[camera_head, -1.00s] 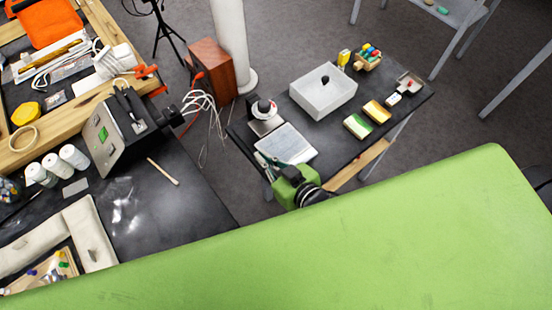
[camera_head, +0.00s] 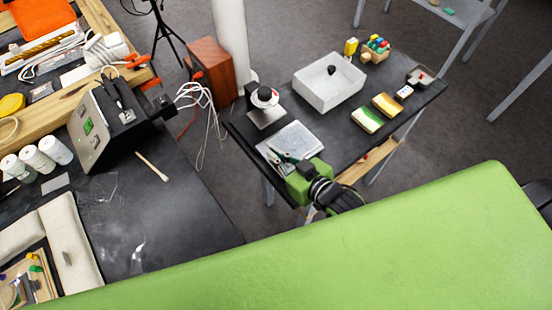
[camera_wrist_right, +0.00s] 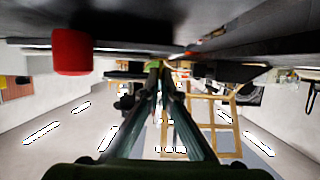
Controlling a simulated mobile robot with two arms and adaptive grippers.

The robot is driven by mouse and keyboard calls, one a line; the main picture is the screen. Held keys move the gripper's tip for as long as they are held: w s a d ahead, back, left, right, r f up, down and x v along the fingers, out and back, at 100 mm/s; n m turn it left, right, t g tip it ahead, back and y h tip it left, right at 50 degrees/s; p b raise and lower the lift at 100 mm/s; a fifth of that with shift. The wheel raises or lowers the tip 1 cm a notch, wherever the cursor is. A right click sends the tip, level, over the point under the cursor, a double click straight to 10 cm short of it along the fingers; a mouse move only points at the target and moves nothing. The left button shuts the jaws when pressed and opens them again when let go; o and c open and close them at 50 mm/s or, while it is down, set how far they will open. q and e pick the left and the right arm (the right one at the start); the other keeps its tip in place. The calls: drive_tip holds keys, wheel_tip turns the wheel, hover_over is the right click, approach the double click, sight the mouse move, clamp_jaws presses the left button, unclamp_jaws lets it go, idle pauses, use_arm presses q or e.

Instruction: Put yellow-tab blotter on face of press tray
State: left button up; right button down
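The yellow-topped block (camera_head: 386,105), which looks like the yellow-tab blotter, lies on the dark side table beside a similar green-and-yellow block (camera_head: 367,120). A flat pale grey plate (camera_head: 301,138), which I take for the press tray, lies near the table's front-left corner. My right gripper (camera_head: 281,155) is over the plate's front part, its dark fingers hiding some of it; contact cannot be told. In the right wrist view, its two long fingers (camera_wrist_right: 161,70) run close together towards the tips; a grip on anything cannot be made out. My left gripper is out of view.
A white open box (camera_head: 330,95) with a black knob stands behind the blocks. A black-and-white device (camera_head: 264,97) is left of it. A small tray (camera_head: 421,76), a yellow item and a wooden holder (camera_head: 375,48) line the far side. A workbench (camera_head: 150,215) is at left.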

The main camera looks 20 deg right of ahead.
drive_tip(key=shift+f, duration=0.1)
drive_tip(key=c, duration=2.3)
unclamp_jaws()
drive_tip(key=b+v, duration=0.1)
drive_tip(key=v, duration=0.9)
drive_tip(key=shift+s, duration=0.3)
drive_tip(key=shift+s+d+r+b, duration=0.25)
drive_tip(key=shift+s+r+b, duration=0.1)
drive_tip(key=shift+s+r, duration=0.2)
drive_tip(key=shift+f, duration=0.1)
